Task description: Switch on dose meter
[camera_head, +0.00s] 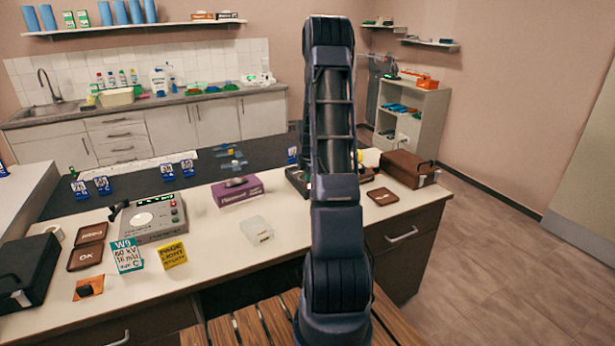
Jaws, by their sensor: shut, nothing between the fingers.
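A grey instrument (153,218) with a pale round face, a black lever and small red and green buttons stands on the desk at left. No readable label shows that it is the dose meter, and I cannot pick out a dose meter for certain. A dark item (297,181) on the desk is partly hidden behind my upright arm. My arm rises through the middle of the head view and bends away at the top. My gripper does not show.
The desk (205,250) also holds OK tile (86,256), teal card (127,255), yellow card (172,255), clear box (257,230), purple box (238,190), brown case (404,168) and black case (27,272). Floor at right (480,260) is free.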

